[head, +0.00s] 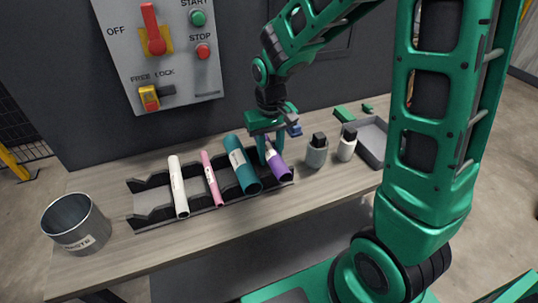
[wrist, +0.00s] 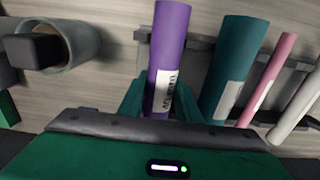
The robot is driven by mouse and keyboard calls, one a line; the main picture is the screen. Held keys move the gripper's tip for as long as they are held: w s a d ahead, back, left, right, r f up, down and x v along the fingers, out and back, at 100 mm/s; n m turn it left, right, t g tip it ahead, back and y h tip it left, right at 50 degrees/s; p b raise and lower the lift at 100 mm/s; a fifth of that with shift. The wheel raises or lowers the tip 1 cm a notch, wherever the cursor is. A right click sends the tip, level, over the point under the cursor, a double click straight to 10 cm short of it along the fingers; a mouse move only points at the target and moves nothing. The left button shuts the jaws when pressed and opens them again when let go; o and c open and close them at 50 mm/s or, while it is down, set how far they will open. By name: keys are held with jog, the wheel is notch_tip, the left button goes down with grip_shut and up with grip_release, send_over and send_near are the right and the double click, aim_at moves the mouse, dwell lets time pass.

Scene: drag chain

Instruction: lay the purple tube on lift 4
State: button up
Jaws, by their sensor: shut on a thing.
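The purple tube (head: 275,162) lies at the right end of the dark notched rack (head: 150,206) on the table, with its white label facing up. My gripper (head: 264,148) reaches down over it and is shut on it. In the wrist view the purple tube (wrist: 171,40) stands between my two green fingers (wrist: 158,100). I cannot tell whether the tube still touches the rack. No thing marked lift 4 can be made out in these views.
A teal tube (head: 243,168), a pink tube (head: 211,180) and a white tube (head: 178,188) lie in the rack to the left. A grey waste bin (head: 78,226) stands far left.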

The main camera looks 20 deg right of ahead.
aim_at(271, 148)
jog(key=shift+r, duration=2.5)
jog(key=shift+s, duration=0.15)
